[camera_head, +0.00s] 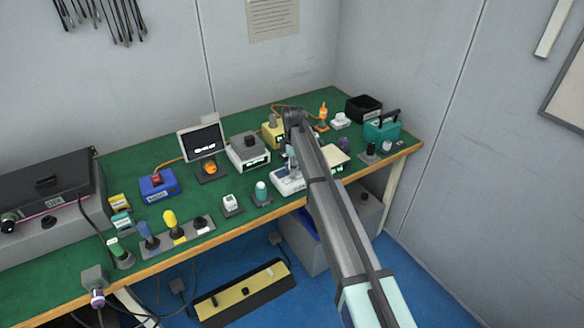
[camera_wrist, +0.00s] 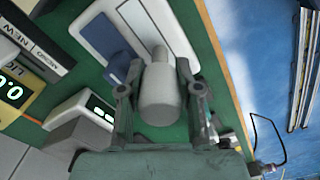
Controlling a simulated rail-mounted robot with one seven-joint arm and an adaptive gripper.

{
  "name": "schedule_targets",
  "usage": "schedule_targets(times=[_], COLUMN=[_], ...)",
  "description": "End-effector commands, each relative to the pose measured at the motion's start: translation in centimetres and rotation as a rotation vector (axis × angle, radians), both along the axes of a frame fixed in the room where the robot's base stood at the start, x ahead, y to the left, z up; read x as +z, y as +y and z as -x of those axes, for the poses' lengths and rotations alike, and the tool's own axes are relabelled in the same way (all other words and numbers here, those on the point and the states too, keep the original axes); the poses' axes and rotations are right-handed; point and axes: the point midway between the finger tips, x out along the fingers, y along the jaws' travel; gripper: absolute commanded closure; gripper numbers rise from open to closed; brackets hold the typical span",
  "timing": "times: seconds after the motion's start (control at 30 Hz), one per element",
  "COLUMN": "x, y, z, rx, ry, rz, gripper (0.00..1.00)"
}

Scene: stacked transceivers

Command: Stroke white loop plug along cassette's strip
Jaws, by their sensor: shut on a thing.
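A pale grey-white plug (camera_wrist: 160,98) sits between the two fingers of my gripper (camera_wrist: 158,78) in the wrist view, with its narrower tip pointing away from the palm. My gripper is shut on it.
A white device with a green display (camera_wrist: 85,120) stands close beside my gripper in the wrist view. A teal-topped plug in a holder (camera_head: 261,190) stands left of the cassette. A grey device (camera_head: 248,148) is behind it. The bench's wooden edge (camera_head: 236,227) is near.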

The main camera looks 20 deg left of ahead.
Motion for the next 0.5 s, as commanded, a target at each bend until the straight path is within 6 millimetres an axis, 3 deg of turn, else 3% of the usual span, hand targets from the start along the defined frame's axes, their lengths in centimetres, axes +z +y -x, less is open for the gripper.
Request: schedule_targets(times=[0.5], x=[0.0], y=[-0.8], z=[-1.3], rx=[-0.002], ry=[0.0], rz=[0.0], gripper=[1.0])
